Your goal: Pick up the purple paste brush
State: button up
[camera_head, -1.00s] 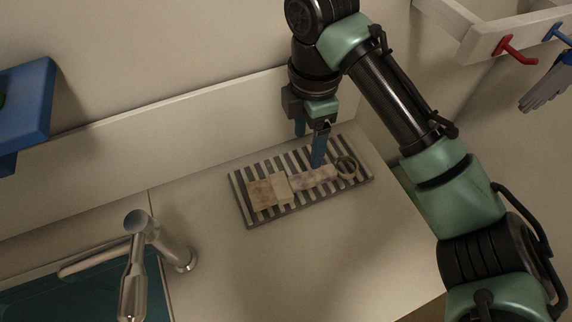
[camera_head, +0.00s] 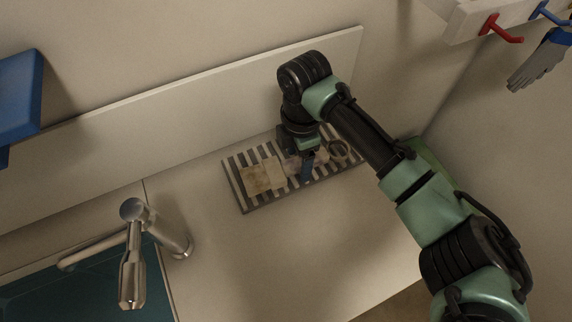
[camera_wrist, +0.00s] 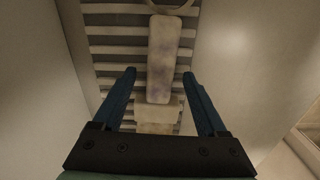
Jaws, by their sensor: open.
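The paste brush (camera_head: 257,180) lies flat on a striped rack, with its wide beige head to the left and a ring (camera_head: 337,150) at the right end. In the wrist view its pale handle (camera_wrist: 163,50) has faint purple smudges and runs up the picture, with the head at the lower end. My gripper (camera_head: 298,168) points down over the handle, its blue fingers apart. In the wrist view the gripper (camera_wrist: 159,76) is open, one finger on each side of the handle. I cannot tell whether the fingertips touch the rack. My gripper partly hides the handle in the head view.
The striped rack (camera_head: 240,197) sits on a pale counter (camera_head: 290,255) against a low backsplash (camera_head: 200,135). A metal faucet (camera_head: 135,250) and teal sink (camera_head: 60,290) are at the lower left. A hook rail (camera_head: 470,20) with a grey glove (camera_head: 535,62) hangs upper right.

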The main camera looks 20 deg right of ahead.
grip_shut()
dwell(0.3)
